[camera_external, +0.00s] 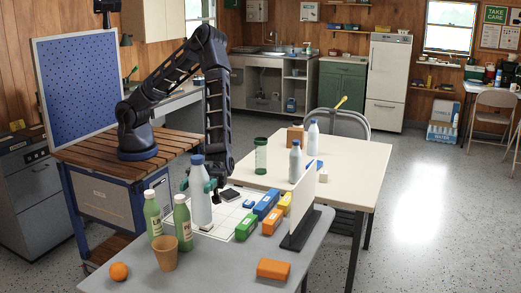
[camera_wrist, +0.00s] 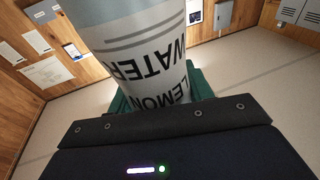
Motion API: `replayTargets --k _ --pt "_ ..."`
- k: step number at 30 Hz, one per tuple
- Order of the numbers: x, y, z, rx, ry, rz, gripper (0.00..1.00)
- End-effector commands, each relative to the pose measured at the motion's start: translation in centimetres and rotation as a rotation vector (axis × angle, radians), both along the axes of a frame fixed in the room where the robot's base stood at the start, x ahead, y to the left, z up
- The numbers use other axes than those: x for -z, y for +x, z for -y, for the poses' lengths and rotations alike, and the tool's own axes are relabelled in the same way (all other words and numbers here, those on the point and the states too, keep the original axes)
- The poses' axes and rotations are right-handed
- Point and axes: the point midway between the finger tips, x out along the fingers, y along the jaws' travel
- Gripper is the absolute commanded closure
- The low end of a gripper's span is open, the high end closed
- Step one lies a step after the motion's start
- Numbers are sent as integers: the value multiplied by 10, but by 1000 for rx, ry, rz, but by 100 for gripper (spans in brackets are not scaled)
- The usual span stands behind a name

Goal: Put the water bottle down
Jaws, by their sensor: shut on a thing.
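A white water bottle (camera_external: 200,207) with a blue cap stands upright in my gripper (camera_external: 207,186), above the near grey table (camera_external: 225,262). My gripper's teal fingers are shut around the bottle's upper body. In the wrist view, the bottle (camera_wrist: 140,60) fills the top middle, with "LEMON WATER" lettering upside down. Its lower end appears close to the white gridded sheet (camera_external: 232,216). I cannot tell whether it touches the surface.
Two green bottles (camera_external: 184,222) and a tan cup (camera_external: 166,254) stand close left of the held bottle. An orange (camera_external: 119,271) lies front left. Coloured boxes (camera_external: 247,226) and an upright white panel (camera_external: 302,203) are to the right. The cream table (camera_external: 345,165) holds more bottles.

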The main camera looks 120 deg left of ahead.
Motion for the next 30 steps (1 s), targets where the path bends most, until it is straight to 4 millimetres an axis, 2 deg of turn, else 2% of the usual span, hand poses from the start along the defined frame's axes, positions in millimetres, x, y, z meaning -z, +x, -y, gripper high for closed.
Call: replayTargets --k 6,18,21,30 --pt "46 -1 1 1 0 -5 87" --pt "126 0 0 0 0 -2 87" --pt "139 0 1 0 -1 -2 87" --pt "157 0 1 0 -1 -1 87"
